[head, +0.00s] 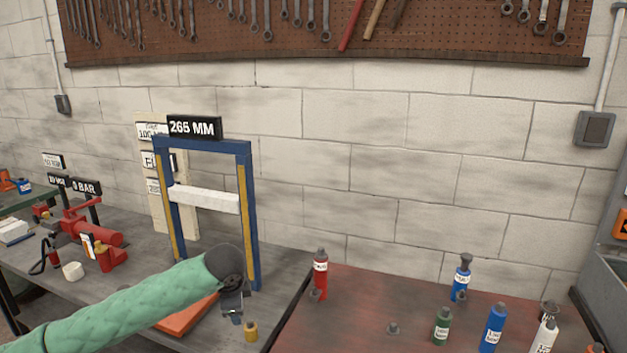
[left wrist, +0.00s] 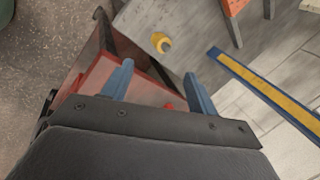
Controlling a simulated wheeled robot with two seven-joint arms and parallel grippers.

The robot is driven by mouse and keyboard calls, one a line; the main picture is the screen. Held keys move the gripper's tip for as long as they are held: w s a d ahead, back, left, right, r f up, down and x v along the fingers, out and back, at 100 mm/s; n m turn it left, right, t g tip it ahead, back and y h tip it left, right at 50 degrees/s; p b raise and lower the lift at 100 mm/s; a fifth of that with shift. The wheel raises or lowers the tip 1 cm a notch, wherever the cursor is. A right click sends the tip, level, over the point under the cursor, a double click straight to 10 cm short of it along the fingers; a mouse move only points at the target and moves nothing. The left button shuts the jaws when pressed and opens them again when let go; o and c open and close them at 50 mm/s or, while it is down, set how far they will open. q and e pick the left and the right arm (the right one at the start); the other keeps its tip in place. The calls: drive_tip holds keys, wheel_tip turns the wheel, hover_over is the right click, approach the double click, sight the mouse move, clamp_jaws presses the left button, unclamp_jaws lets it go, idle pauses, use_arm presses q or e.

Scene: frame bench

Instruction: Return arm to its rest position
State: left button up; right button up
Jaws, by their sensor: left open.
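My left arm, in a green sleeve, reaches in from the lower left of the head view. Its left gripper (head: 233,315) hangs in front of the blue press frame (head: 252,215), above the grey bench. In the left wrist view the two blue fingers of the left gripper (left wrist: 157,82) stand apart with nothing between them. A small yellow cylinder (head: 251,331) stands on the bench just right of the gripper; it also shows beyond the fingers in the left wrist view (left wrist: 160,42). My right gripper is not in view.
The frame carries a white crossbar (head: 204,199) and a "265 MM" sign (head: 194,127). An orange block (head: 187,317) lies by the arm. A red pump (head: 96,235) stands left. The red-topped table (head: 345,325) holds several bottles, including a red one (head: 320,272).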

use_arm(q)
drive_tip(key=d+r+n+t+h, duration=0.1)
drive_tip(key=d+r+n+t, duration=0.4)
drive_tip(key=r, duration=0.4)
drive_tip(key=s+a+f+n+g, duration=0.15)
drive_tip(key=s+f+n, duration=0.25)
drive_tip(key=s+f, duration=0.75)
drive_tip(key=s+a+f+n+g, duration=0.1)
drive_tip(key=s+f+n+g, duration=0.15)
drive_tip(key=s+f, duration=0.9)
drive_tip(key=s+f+n+g, duration=0.1)
drive_tip(key=s+f+g, duration=0.1)
drive_tip(key=s+f, duration=0.5)
drive_tip(key=s+d+f+n+g+h, duration=0.1)
drive_tip(key=s+f+g, duration=0.1)
drive_tip(key=s+f, duration=0.6)
drive_tip(key=s, duration=0.4)
drive_tip(key=shift+s+d, duration=0.15)
drive_tip(key=shift+s, duration=0.25)
